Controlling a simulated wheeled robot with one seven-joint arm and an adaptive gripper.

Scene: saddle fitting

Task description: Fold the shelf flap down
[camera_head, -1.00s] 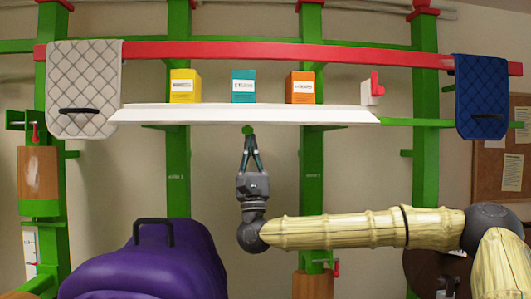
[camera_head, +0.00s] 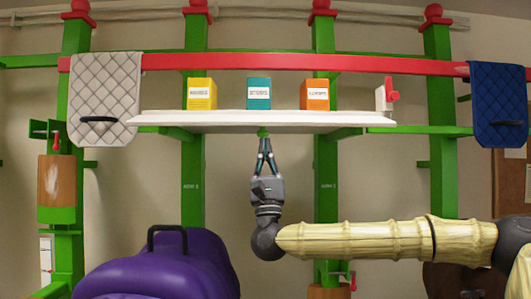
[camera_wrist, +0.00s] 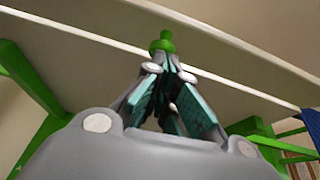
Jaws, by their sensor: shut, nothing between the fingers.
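The white shelf flap (camera_head: 215,121) spans the middle of the head view and looks roughly level. A green knob (camera_head: 263,131) hangs under its front edge; it also shows in the wrist view (camera_wrist: 162,42) against the pale underside (camera_wrist: 215,85). My gripper (camera_head: 264,142) points up from below, shut and empty, with its fingertips just under the knob. I cannot tell whether they touch it. A white bracket with a red lever (camera_head: 391,88) stands at the shelf's right end, lever upright.
Yellow (camera_head: 201,94), teal (camera_head: 258,93) and orange (camera_head: 314,95) boxes stand on the shelf. A grey pad (camera_head: 104,95) and a blue pad (camera_head: 497,100) hang from the red rail (camera_head: 300,62). A purple saddle (camera_head: 160,265) is below left. Green posts rise behind.

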